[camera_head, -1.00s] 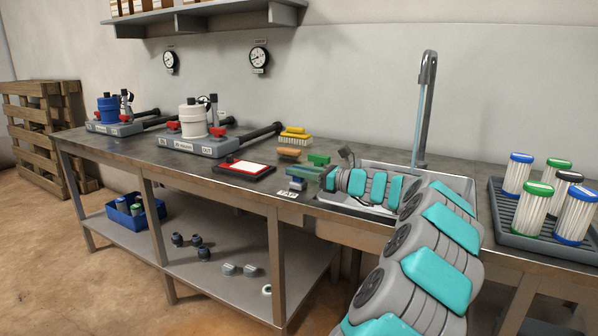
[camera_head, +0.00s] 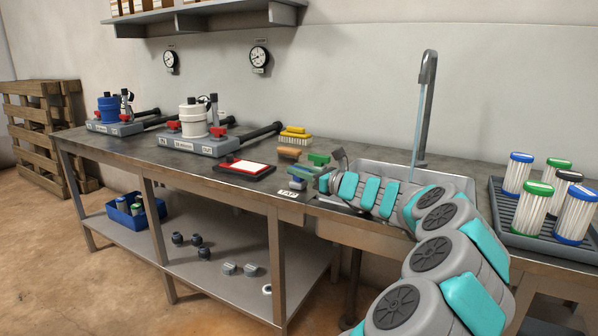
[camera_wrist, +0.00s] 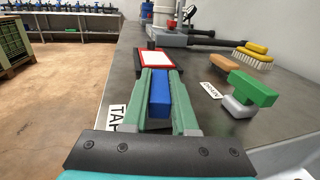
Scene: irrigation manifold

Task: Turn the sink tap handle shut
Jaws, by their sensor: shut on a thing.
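The blue tap handle (camera_wrist: 160,95) stands between the two green fingers of my gripper (camera_wrist: 158,80) in the wrist view, and the fingers are shut on it. The TAP label (camera_wrist: 116,118) lies just left of the fingers; it also shows in the head view (camera_head: 288,193). In the head view my gripper (camera_head: 303,175) is at the sink's left front corner, and the handle is mostly hidden there. The grey tap spout (camera_head: 427,80) rises behind the sink (camera_head: 455,181). A thin stream of water (camera_head: 418,125) runs down from it.
A green drain handle (camera_wrist: 252,89) with a DRAIN label (camera_wrist: 210,90) is close on the right. A filter rack (camera_head: 510,230) stands right of the sink.

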